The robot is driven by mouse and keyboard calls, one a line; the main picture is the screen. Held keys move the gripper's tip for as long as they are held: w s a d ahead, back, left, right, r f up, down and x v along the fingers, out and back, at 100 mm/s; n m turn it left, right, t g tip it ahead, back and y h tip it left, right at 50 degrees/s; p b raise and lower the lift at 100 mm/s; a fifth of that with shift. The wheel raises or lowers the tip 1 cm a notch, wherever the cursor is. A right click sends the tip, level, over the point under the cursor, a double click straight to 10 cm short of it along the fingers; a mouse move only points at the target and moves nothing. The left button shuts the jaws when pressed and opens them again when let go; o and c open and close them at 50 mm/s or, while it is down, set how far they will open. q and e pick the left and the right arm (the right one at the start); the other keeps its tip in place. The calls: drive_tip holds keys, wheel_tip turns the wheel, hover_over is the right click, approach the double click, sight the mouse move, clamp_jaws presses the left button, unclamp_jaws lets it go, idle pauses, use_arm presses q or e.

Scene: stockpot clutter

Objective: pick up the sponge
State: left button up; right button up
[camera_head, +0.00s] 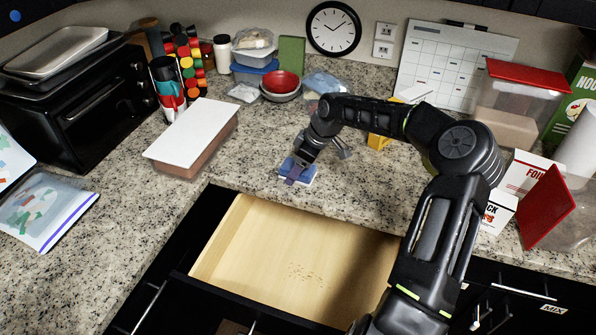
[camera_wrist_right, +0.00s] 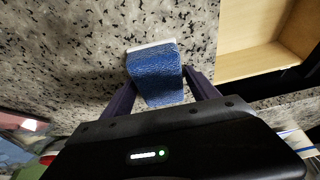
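The sponge (camera_head: 309,176), blue with a pale white layer, is on the granite counter just behind the open drawer. My right gripper (camera_head: 296,172) reaches down over it and hides part of it. In the right wrist view the sponge (camera_wrist_right: 156,76) sits between the two purple fingers of my right gripper (camera_wrist_right: 160,78), its white layer at the far end. The fingers are very close to its sides; I cannot tell whether they press on it. My left gripper is not in view.
An open, mostly empty wooden drawer (camera_head: 285,262) lies in front. A white-lidded container (camera_head: 190,135) stands to the left. Bowls (camera_head: 280,86) and bags are behind. Boxes (camera_head: 528,175) and red-lidded containers (camera_head: 512,107) crowd the right. The counter around the sponge is clear.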

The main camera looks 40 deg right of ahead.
drive_tip(key=c, duration=1.1)
drive_tip(key=shift+r, duration=0.2)
wheel_tip(320, 180, up, 10)
drive_tip(key=shift+p, duration=0.55)
